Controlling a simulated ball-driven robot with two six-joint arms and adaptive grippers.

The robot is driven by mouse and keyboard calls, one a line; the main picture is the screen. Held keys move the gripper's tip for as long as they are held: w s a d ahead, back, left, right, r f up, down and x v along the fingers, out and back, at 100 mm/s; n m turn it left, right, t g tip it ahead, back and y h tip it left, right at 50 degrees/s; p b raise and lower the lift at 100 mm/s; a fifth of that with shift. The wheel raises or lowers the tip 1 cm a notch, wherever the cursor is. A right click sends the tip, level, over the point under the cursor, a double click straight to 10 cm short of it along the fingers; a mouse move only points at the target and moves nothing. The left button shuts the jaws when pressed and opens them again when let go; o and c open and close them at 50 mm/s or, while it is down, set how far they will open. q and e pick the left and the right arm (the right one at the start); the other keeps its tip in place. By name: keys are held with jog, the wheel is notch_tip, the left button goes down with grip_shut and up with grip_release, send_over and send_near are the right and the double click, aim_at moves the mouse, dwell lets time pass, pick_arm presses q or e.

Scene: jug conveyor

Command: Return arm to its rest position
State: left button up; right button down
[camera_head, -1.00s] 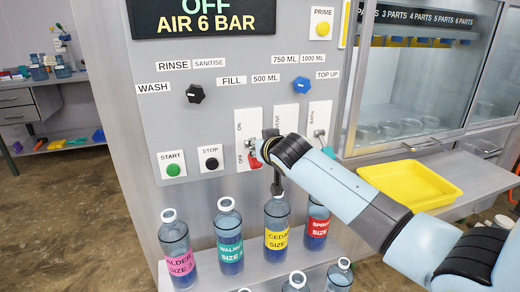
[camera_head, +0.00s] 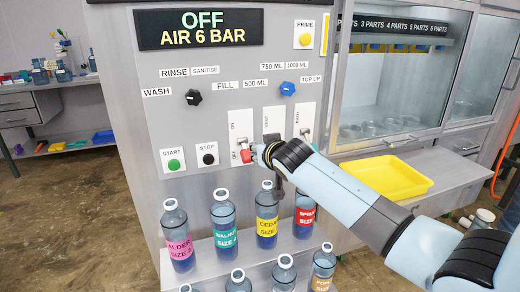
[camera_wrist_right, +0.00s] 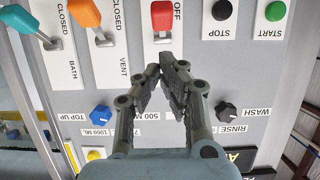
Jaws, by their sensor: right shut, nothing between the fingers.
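My right arm (camera_head: 340,190) reaches in from the right in the head view, its wrist in front of the machine's panel. My right gripper (camera_head: 277,190) points down there, partly hidden by the wrist. In the right wrist view the right gripper (camera_wrist_right: 165,72) is shut and empty, its fingertips together. The red lever (camera_head: 246,155) is just left of the wrist. In the wrist view the red lever (camera_wrist_right: 162,17) is beyond the fingertips, apart from them, with its handle by the OFF label. My left gripper is not in view.
Several labelled bottles (camera_head: 225,226) stand on the ledge below the panel, close under the gripper. A yellow tray (camera_head: 385,178) lies right of the arm. The display (camera_head: 200,28) reads OFF, AIR 6 BAR.

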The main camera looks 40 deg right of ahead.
jog(key=s+a+f+g+b, duration=0.1)
jog(key=s+f+g+b, duration=0.1)
jog(key=s+f, duration=0.8)
jog(key=s+a+f+g+y+b, duration=0.15)
jog(key=s+f, duration=0.35)
jog(key=f, duration=0.9)
jog(key=s+a+f+g+b, duration=0.1)
jog(key=s+f+g+b, duration=0.2)
jog(key=s+f, duration=0.7)
pick_arm(q)
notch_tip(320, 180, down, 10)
jog(key=b, duration=0.4)
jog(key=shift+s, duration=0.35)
pick_arm(e)
jog(key=s+a+f+n+g, duration=0.1)
jog(key=s+a+f+g, duration=0.1)
jog(key=s+f, duration=0.5)
jog(key=s+a+f+n+g+y, duration=0.1)
jog(key=s+f, duration=0.6)
jog(key=s, duration=0.9)
jog(key=s+a+f+n+g, duration=0.1)
jog(key=s+a+f+g, duration=0.1)
jog(key=s+f, duration=0.6)
jog(key=s+g, duration=0.1)
jog(key=s, duration=0.3)
jog(key=shift+a+n, duration=0.3)
jog(key=shift+a, duration=0.1)
